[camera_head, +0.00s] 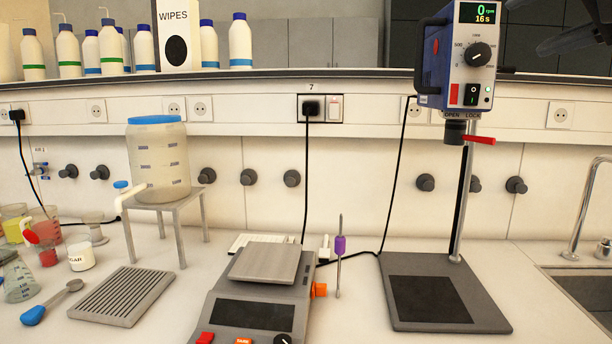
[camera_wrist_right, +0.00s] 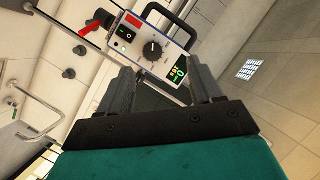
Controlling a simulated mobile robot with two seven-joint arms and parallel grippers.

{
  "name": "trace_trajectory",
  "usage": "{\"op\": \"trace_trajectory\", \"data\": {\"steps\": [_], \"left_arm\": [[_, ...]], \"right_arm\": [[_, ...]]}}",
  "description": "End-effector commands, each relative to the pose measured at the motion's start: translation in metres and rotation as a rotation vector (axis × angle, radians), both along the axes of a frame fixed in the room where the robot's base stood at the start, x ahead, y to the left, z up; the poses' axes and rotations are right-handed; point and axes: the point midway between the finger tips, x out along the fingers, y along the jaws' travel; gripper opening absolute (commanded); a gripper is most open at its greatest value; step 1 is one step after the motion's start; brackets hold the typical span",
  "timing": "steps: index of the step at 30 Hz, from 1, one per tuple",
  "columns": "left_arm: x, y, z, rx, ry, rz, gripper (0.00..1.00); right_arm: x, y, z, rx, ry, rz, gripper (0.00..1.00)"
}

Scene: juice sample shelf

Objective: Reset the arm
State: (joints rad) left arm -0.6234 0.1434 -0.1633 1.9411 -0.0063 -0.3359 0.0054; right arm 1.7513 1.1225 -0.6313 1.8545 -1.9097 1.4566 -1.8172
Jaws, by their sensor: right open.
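My right gripper (camera_head: 535,25) shows at the top right corner of the head view as dark fingers, partly cut off by the frame edge. It is to the right of the stirrer's control box. The right wrist view shows the same gripper (camera_wrist_right: 160,85) with its two fingers apart and nothing held between them. The blue and grey overhead stirrer (camera_head: 462,55) reads 0 rpm and 16 s. Its control box also shows beyond the fingertips in the right wrist view (camera_wrist_right: 140,38). My left gripper is in neither view.
Jars and beakers crowd the left. A sink (camera_head: 585,275) is at right. Bottles (camera_head: 240,42) line the upper shelf.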

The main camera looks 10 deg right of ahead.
Motion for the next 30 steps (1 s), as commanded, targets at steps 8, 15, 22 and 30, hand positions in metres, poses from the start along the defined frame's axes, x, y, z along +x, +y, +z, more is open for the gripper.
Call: {"op": "trace_trajectory", "data": {"steps": [8, 15, 22, 30], "left_arm": [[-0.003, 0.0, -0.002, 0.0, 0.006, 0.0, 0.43], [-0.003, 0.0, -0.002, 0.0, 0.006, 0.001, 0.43], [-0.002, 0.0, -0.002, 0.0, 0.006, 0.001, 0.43], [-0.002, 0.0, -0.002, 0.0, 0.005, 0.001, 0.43]], "right_arm": [[0.025, 0.163, -0.073, 0.519, 0.16, 0.541, 0.65], [-0.004, 0.241, -0.101, 1.306, 0.465, 0.887, 0.65], [-0.001, 0.226, -0.121, 2.225, 0.778, 0.95, 0.65], [0.038, 0.153, -0.23, -2.573, -0.668, -0.435, 0.65]]}}
